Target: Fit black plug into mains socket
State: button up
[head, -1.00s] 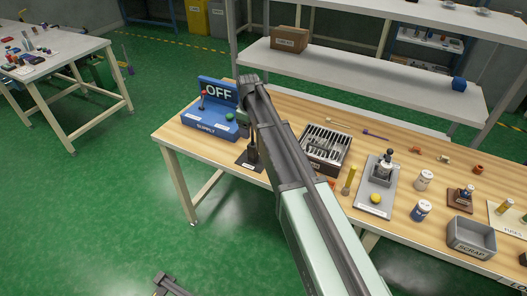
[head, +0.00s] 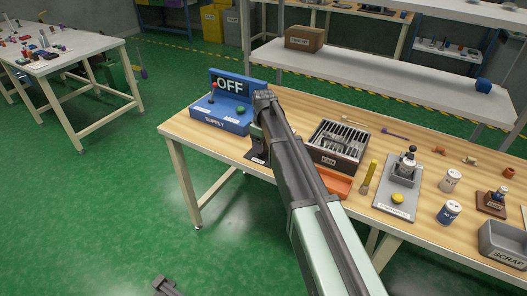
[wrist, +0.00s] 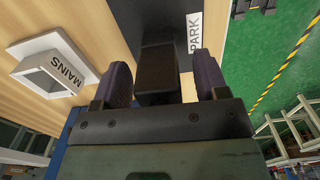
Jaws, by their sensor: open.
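In the wrist view a black plug (wrist: 157,75) stands on a dark plate (wrist: 146,22) with a PARK label. The two fingers of my gripper (wrist: 157,84) are open, one on each side of the plug, with a narrow gap showing at each side. The grey mains socket (wrist: 50,72), marked MAINS, lies to the left of the plug on the wooden bench, clear of my gripper. In the head view my arm hides the plug and the socket; only part of the dark plate (head: 253,157) shows at the bench's front edge.
A blue supply box (head: 222,120) with an OFF sign stands left of my arm. To the right are a slotted dark box (head: 338,145), an orange tray (head: 337,184), a yellow rod (head: 369,177) and a grey scrap bin (head: 507,250). A shelf (head: 380,85) runs behind.

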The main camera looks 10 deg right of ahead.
jog(key=c, duration=1)
jog(key=shift+r, duration=0.1)
notch_tip(320, 180, up, 20)
jog(key=p, duration=2)
jog(key=shift+r, duration=0.1)
